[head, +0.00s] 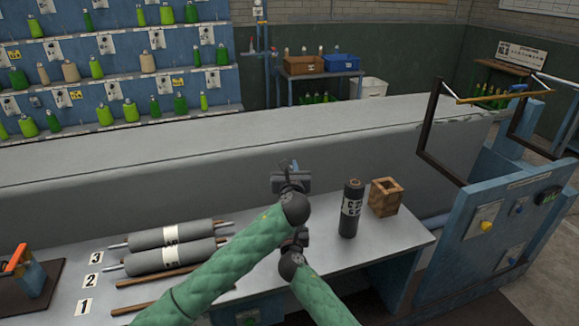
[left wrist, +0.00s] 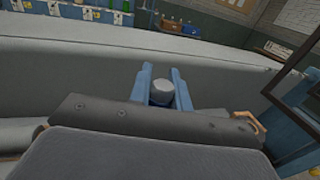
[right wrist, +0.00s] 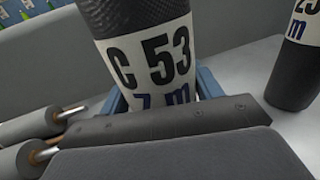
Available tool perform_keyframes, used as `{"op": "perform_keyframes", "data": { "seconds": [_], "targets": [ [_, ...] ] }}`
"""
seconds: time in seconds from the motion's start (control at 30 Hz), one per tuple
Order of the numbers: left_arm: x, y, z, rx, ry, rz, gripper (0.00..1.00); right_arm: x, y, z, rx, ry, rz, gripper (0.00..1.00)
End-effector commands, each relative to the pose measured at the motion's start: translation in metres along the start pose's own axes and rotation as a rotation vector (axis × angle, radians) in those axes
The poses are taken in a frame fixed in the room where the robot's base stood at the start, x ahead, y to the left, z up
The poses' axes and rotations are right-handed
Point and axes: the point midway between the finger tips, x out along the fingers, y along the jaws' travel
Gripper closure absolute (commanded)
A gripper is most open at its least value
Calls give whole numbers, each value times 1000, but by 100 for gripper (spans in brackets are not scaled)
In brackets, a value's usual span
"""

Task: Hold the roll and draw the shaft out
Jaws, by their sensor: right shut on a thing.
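A dark roll labelled C 53 (right wrist: 150,14) stands upright in the right wrist view. My right gripper (right wrist: 163,95) is shut on this roll, with a blue finger on either side. In the head view the roll is mostly hidden behind my arms, and my right gripper (head: 301,235) shows only in part. My left gripper (head: 290,170) is higher up, above the right one. In the left wrist view its blue fingers (left wrist: 162,80) stand apart on either side of a grey round end (left wrist: 162,93), seemingly the shaft's. I cannot tell whether they touch it.
Another dark roll (head: 351,212) stands upright to the right, beside a wooden square holder (head: 385,197). Two grey rolls (head: 171,235) with shafts lie on the table (head: 405,238) at left, near number cards. A long grey ledge (head: 130,160) runs behind. A dark frame (head: 432,140) stands at right.

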Motion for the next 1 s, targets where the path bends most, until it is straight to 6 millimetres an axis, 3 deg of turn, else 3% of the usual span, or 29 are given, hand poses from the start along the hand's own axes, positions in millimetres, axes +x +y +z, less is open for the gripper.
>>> {"op": "perform_keyframes", "data": {
  "seconds": [0.03, 0.07, 0.13, 1.0],
  "targets": [
    [0, 0, 0, 0, 0, 0, 100, 0, 0, 0, 0, 0, 0, 80],
    [0, 0, 0, 0, 0, 0, 87, 0, 0, 0, 0, 0, 0, 80],
    [0, 0, 0, 0, 0, 0, 100, 0, 0, 0, 0, 0, 0, 80],
    [0, 0, 36, -1, -2, 0, 100, 0, 0, 0, 0, 0, 0, 80]
  ]
}}
